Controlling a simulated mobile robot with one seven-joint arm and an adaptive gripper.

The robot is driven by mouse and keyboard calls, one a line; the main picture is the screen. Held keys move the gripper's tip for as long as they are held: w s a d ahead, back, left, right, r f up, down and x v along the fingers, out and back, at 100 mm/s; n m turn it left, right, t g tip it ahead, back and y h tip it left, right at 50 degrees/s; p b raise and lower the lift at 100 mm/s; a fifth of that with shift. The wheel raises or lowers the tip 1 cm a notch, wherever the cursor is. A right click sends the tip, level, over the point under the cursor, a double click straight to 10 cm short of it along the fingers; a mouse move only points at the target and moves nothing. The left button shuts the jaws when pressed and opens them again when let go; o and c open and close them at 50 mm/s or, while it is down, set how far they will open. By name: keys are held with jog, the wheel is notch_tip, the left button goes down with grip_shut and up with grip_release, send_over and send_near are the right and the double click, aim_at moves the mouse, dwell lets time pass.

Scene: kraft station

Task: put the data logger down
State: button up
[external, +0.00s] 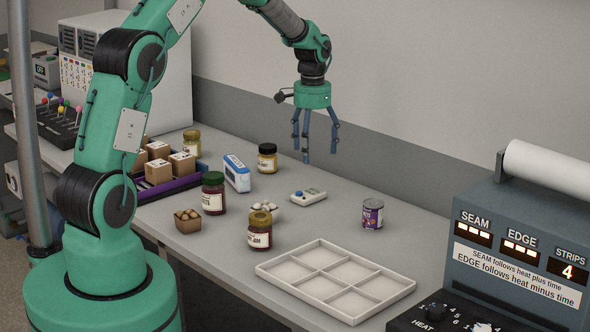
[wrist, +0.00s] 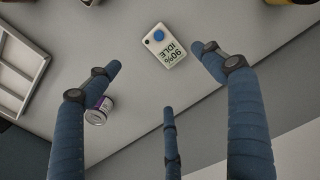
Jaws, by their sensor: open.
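The data logger (external: 308,195) is a small white device with a blue round button and a small display. It lies flat on the grey bench, near the middle. My gripper (external: 316,145) has blue jointed fingers that are spread open and empty. It hangs above the bench, clear of the logger and above it. In the wrist view my gripper (wrist: 158,62) has its fingers apart, with the logger seen between and beyond the tips.
A purple-labelled can (external: 372,214) stands right of the logger. A white divided tray (external: 335,281) lies in front. Jars (external: 260,229), a blue-and-white box (external: 237,173) and a bowl of pale pieces (external: 266,208) stand to the left. A sealing machine (external: 520,250) is at the right.

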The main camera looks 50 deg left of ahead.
jog(key=s+d+r+t, duration=0.1)
jog(key=s+d+r, duration=0.4)
jog(key=s+r, duration=0.55)
jog(key=s+d+r+t, duration=0.2)
jog(key=s+d+r, duration=0.4)
jog(key=r, duration=0.7)
jog(key=s+d+r+t, duration=0.1)
jog(key=s+d+r, duration=0.1)
jog(key=s, duration=1.2)
jog(key=s+d+r+t, duration=0.1)
jog(key=s+d, duration=0.3)
jog(key=s, duration=1.1)
jog(key=shift+s+d+r+t, duration=0.3)
jog(key=shift+r, duration=0.4)
jog(key=shift+f, duration=0.1)
jog(key=shift+f+b, duration=0.5)
jog(key=shift+b, duration=0.1)
